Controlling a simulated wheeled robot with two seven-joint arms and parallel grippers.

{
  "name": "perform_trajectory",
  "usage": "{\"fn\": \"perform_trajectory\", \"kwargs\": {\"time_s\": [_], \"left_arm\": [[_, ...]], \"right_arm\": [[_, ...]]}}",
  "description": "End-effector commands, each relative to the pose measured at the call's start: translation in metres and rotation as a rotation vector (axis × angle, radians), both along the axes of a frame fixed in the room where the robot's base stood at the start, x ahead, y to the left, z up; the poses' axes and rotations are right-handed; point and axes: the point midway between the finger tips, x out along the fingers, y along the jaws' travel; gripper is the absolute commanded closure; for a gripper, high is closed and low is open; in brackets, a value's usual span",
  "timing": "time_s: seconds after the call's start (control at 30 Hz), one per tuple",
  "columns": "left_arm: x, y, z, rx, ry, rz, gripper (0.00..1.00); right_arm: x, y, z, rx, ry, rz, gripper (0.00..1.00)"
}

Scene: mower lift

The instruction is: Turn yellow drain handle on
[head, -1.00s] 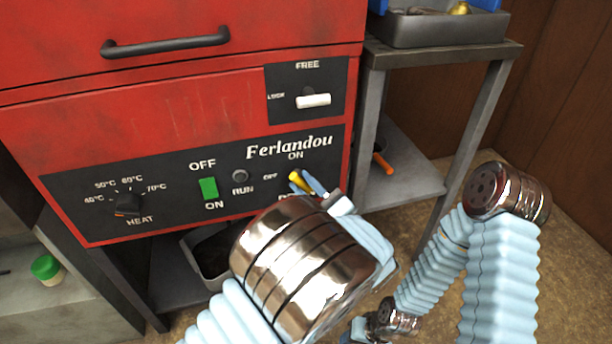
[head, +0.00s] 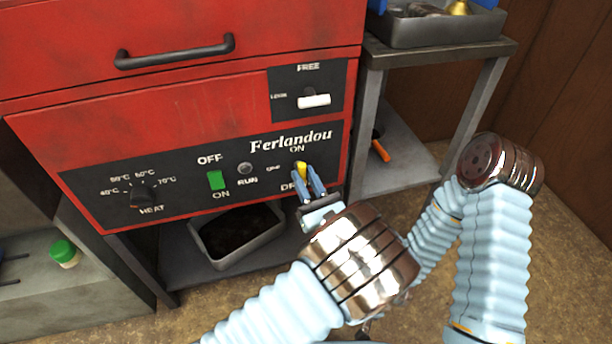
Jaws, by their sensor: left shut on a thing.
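The yellow drain handle (head: 301,168) is on the black panel (head: 95,187) of the red machine, just under the word ON and right of the word OFF. It points nearly straight up toward ON. My left gripper (head: 308,183) reaches it from below and is shut on it, with a blue finger on each side. The fingers hide the lower part of the handle and much of the label under it. My right arm stands at the right, and its gripper is hidden behind my left arm.
The panel also has a heat knob (head: 143,195), a green switch (head: 216,180) and a white lock lever (head: 314,101). A grey tray (head: 273,229) sits under the machine. A metal shelf (head: 400,165) stands close on the right, with an orange-handled tool (head: 381,151) on it.

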Motion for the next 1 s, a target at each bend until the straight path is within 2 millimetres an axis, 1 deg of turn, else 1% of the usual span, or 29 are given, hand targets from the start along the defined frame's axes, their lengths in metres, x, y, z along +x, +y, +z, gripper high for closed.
{"fn": "perform_trajectory", "kwargs": {"time_s": [0.43, 0.47, 0.5, 0.6, 0.87, 1.0], "left_arm": [[-0.0003, 0.002, -0.0016, 0.01, 0.006, 0.006, 1.0], [-0.0003, 0.0019, -0.0016, 0.01, 0.006, 0.006, 0.71], [-0.0003, 0.0018, -0.0015, 0.01, 0.006, 0.006, 0.65], [-0.0002, 0.0014, -0.0011, 0.009, 0.004, 0.004, 0.52], [-0.0005, 0.0003, -0.0007, 0.009, 0.003, 0.002, 0.52], [-0.0095, -0.0047, -0.0059, 0.008, 0.004, 0.001, 0.52]], "right_arm": [[-0.0002, 0.0002, 0.0004, 0.0, 0.001, 0.0, 0.57], [-0.0002, 0.0002, 0.0004, 0.0, 0.001, 0.0, 0.57], [-0.0002, 0.0002, 0.0004, 0.0, 0.001, 0.0, 0.57], [-0.0002, 0.0002, 0.0004, 0.0, 0.001, 0.0, 0.57], [-0.0002, 0.0001, 0.0004, 0.0, 0.0, 0.0, 0.57], [0.0001, -0.0003, -0.0016, 0.0, 0.0, 0.0, 0.57]]}}
